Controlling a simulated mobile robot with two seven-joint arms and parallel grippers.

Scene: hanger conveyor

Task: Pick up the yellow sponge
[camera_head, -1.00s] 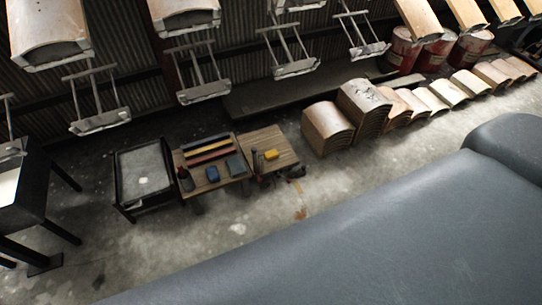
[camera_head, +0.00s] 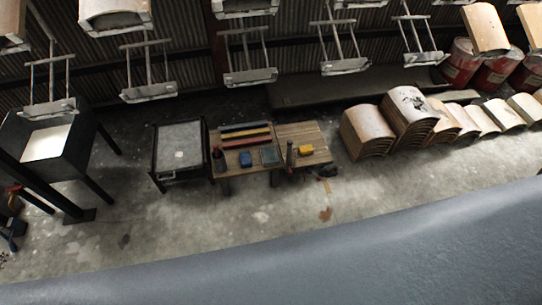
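A small yellow block that looks like the sponge (camera_head: 305,150) lies on the right-hand wooden table (camera_head: 316,133), a good way off from me. It lies apart from the dark upright item (camera_head: 290,153) to its left. Neither of my grippers shows in the head view, so I cannot see whether they are open or shut.
The left-hand wooden table (camera_head: 228,164) holds a blue block (camera_head: 245,159) and coloured bars. A black-framed cart (camera_head: 180,150) stands left of it. Stacked curved panels (camera_head: 367,130) stand right. Hangers (camera_head: 249,76) hang behind. Concrete floor (camera_head: 190,225) is open in front. A large grey surface (camera_head: 350,255) fills the foreground.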

